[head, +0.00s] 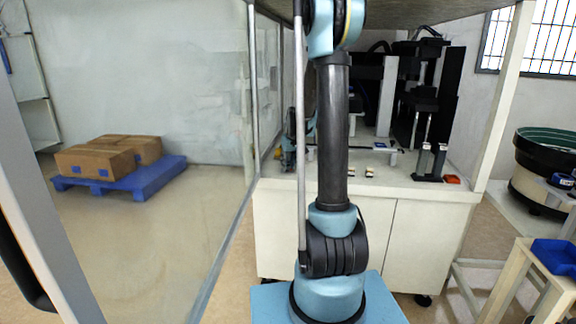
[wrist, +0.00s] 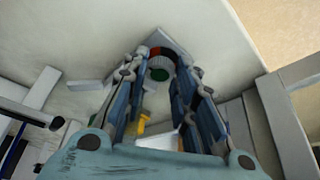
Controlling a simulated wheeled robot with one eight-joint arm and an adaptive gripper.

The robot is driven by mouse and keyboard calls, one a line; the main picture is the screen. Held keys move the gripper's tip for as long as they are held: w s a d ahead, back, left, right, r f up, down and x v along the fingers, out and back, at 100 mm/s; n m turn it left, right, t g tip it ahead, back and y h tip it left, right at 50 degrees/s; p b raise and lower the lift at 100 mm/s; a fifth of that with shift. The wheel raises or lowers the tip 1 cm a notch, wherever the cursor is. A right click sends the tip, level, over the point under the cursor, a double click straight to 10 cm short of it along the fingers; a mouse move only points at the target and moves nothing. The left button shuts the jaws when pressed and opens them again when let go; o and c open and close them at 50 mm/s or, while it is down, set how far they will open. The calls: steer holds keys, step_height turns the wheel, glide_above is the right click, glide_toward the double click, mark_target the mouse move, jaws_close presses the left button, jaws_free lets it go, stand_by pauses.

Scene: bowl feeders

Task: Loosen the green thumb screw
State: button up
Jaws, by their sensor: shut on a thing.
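The fingers partly cover the knob's sides. In the head view my arm rises out of the top of the picture, and I cannot make out the thumb screw there.
A yellow part (wrist: 143,123) lies between the fingers lower in the wrist view. In the head view a white cabinet (head: 420,235) carries dark machinery. A glass panel stands at left, with cartons (head: 95,160) on a blue pallet (head: 150,182) beyond. A bowl feeder (head: 545,150) stands at right.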

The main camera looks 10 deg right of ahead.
steer(key=shift+m, duration=0.3)
steer(key=o, duration=1.1)
steer(key=shift+c, duration=0.2)
steer(key=a+v, duration=0.1)
steer(key=v, duration=1)
steer(key=shift+s+d+r, duration=0.25)
steer(key=shift+d+r, duration=0.15)
steer(key=shift+d, duration=0.05)
